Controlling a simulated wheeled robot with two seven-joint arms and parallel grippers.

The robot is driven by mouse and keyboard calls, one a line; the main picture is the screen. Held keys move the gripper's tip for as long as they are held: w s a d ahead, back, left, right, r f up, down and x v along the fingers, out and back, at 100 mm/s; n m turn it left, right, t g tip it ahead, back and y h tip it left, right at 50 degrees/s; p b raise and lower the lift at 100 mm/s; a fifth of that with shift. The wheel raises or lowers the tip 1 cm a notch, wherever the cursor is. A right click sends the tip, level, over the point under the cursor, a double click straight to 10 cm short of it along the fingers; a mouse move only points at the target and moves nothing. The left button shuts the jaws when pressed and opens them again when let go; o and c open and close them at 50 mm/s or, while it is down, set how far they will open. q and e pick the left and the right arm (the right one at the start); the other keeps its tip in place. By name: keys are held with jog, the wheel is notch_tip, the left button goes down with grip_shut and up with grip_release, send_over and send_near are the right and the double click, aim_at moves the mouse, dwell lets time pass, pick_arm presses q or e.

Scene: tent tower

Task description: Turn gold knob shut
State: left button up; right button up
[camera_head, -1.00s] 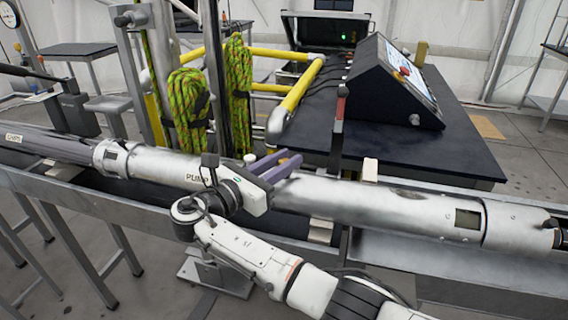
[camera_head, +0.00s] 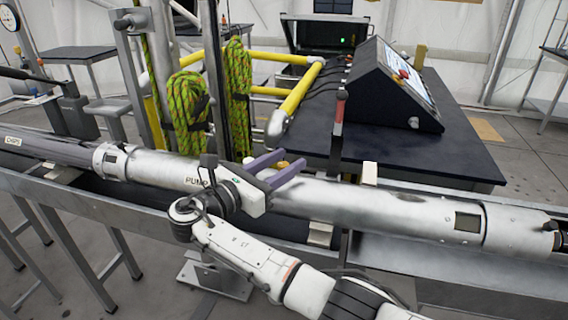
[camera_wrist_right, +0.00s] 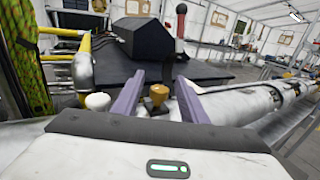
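The gold knob (camera_wrist_right: 158,93) stands upright between my right gripper's two purple fingers in the right wrist view, with room on both sides. A small gold part of the knob (camera_head: 281,163) shows between the fingers in the head view. My right gripper (camera_head: 292,156) is open and reaches over the grey pipe marked PUMP (camera_head: 350,203). It also shows in the right wrist view (camera_wrist_right: 160,80), its fingers apart and clear of the knob. The lower part of the knob is partly hidden by the gripper body. My left gripper is not in view.
Behind the pipe are a red-topped post (camera_head: 338,120), yellow railings (camera_head: 300,88), hanging green ropes (camera_head: 238,85) and a dark table (camera_head: 450,155) with a sloped control box (camera_head: 385,95).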

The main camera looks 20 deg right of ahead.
aim_at(284, 163)
notch_tip(284, 163, up, 10)
jog(key=shift+f, duration=0.1)
dwell(0.4)
